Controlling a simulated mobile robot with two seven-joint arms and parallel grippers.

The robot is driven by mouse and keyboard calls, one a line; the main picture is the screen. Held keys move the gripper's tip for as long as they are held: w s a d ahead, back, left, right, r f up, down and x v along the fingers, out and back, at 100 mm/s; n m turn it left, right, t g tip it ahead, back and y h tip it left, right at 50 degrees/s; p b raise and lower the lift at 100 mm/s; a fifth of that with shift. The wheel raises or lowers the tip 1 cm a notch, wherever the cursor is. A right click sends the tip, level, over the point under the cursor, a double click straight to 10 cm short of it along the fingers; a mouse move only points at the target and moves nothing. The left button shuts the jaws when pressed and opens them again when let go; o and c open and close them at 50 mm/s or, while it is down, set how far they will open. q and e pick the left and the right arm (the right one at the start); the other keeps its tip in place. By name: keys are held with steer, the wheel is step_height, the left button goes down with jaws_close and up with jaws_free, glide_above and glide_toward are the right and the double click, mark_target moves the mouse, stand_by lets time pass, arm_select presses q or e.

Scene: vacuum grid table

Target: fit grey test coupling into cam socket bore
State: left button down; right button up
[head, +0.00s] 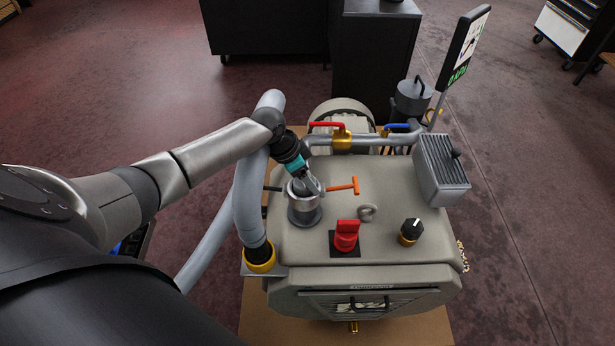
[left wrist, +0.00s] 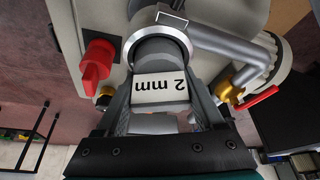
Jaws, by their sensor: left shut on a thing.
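My left gripper (head: 308,187) is above the grey metal cam socket (head: 304,215), which stands upright on the machine's top. In the left wrist view my left gripper (left wrist: 168,103) is shut on the grey test coupling (left wrist: 160,55), which has a white label reading "2 mm". The coupling's round dark end lines up with the bright ring of the cam socket (left wrist: 187,42). I cannot tell how far it is inside the bore. My right gripper is not in view.
A thick grey hose (head: 247,195) rises close left of the socket. A red switch (head: 346,234), a grey ring (head: 367,212) and a black knob (head: 412,229) stand on the machine top. Behind runs a pipe with a red valve handle (head: 327,125). A finned box (head: 443,175) is at right.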

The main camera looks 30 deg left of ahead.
arm_select(q)
jaws_free()
steer(key=p+v, duration=0.4)
steer(key=v, duration=0.8)
stand_by(0.3)
